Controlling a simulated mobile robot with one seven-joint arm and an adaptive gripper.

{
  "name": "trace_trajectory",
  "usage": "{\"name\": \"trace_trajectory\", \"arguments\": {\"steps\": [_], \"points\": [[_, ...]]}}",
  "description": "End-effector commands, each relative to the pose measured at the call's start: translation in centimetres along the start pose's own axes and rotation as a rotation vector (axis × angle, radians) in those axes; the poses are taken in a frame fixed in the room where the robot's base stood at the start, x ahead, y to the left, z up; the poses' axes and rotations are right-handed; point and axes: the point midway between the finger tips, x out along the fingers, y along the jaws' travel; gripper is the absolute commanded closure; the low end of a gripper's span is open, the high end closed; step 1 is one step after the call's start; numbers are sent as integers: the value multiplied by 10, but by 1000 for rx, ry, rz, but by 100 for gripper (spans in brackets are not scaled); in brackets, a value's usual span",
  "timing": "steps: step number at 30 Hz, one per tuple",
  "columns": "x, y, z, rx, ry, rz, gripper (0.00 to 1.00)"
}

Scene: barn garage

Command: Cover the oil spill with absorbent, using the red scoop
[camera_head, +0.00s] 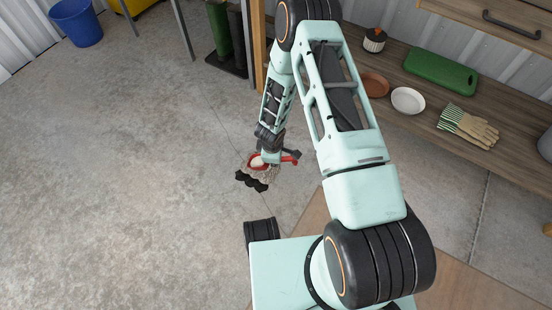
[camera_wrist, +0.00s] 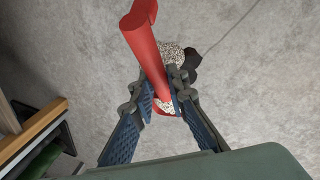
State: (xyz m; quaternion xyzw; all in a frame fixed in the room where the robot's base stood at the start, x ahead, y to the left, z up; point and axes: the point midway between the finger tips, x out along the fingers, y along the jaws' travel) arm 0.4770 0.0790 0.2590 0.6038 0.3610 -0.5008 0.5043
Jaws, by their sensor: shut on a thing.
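My gripper (camera_wrist: 163,92) is shut on the red scoop (camera_wrist: 150,52), whose handle runs between the fingers in the wrist view. The scoop also shows low over the floor in the head view (camera_head: 251,165), with pale granules in its bowl. The black oil spill (camera_head: 250,181) is a wavy-edged patch on the concrete, just below and left of the scoop. Speckled pale absorbent (camera_head: 272,173) lies at the right part of the spill, and in the wrist view it borders the dark spill (camera_wrist: 193,62). My gripper and scoop hide part of this area.
A wooden bench (camera_head: 455,88) at right holds a green board (camera_head: 441,72), a white dish (camera_head: 408,100), a brown dish (camera_head: 374,84) and striped gloves (camera_head: 468,125). A blue bucket (camera_head: 76,22) stands far left. The floor left of the spill is clear.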

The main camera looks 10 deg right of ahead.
Motion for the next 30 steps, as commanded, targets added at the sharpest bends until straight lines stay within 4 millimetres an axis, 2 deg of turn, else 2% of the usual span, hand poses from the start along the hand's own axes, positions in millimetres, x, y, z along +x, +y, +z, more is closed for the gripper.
{"name": "trace_trajectory", "arguments": {"steps": [3,18,30], "points": [[-3,3,-7,-11,-23,3,100],[-10,5,-13,-31,-107,-14,100],[-5,9,-24,-53,-215,-26,100]]}}
